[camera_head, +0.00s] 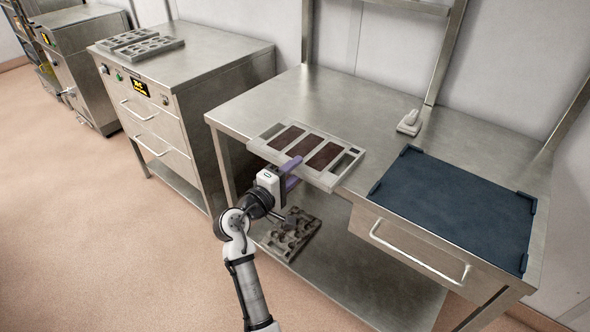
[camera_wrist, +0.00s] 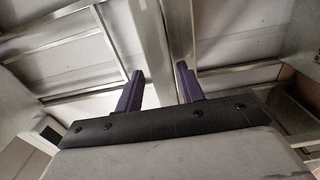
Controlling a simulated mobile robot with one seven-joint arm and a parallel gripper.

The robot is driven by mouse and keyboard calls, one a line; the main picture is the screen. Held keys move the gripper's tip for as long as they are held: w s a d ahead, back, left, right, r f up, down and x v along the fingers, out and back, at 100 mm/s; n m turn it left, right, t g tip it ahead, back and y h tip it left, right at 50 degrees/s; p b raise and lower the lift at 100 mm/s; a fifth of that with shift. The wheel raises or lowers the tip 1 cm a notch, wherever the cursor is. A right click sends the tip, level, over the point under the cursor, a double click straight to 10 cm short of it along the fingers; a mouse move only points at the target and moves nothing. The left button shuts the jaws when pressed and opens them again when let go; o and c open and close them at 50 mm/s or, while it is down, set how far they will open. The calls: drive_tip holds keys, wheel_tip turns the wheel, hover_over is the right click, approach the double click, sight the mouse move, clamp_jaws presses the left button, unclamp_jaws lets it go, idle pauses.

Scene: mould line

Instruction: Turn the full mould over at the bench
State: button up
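The full mould (camera_head: 343,177) is a pale grey tray with several long cavities, mostly filled dark brown. It lies face up at the bench's (camera_head: 385,110) left front, its near edge reaching over the front edge. My gripper (camera_head: 291,171) is at this near edge, with one purple finger above the rim and one lower. In the wrist view, the fingers of my gripper (camera_wrist: 160,72) stand apart, with a grey strip running between them, probably the mould seen edge-on. A narrow gap shows beside the right finger; contact is not clear.
A blue mat (camera_head: 455,208) with raised corners covers the bench's right part. A small pale tool (camera_head: 409,123) stands behind it. A dark cut-out tray (camera_head: 292,235) lies on the lower shelf. Grey moulds (camera_head: 150,49) rest on the left cabinet (camera_head: 220,52). Rack posts rise behind the bench.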

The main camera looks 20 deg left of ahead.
drive_tip(key=shift+c, duration=0.5)
clamp_jaws()
drive_tip(key=shift+r, duration=0.15)
drive_tip(key=shift+r+p, duration=0.9)
drive_tip(key=shift+r, duration=0.05)
wheel_tip(320, 180, up, 6)
drive_tip(key=p, duration=0.5)
drive_tip(key=s+a+r, duration=0.2)
drive_tip(key=s, duration=0.5)
drive_tip(key=s+a+r+p, duration=0.1)
drive_tip(key=s+a+r, duration=0.1)
drive_tip(key=s, duration=0.6)
drive_tip(key=s+a+r, duration=0.2)
drive_tip(key=s+a, duration=0.2)
drive_tip(key=s, duration=0.3)
drive_tip(key=shift+s, duration=0.3)
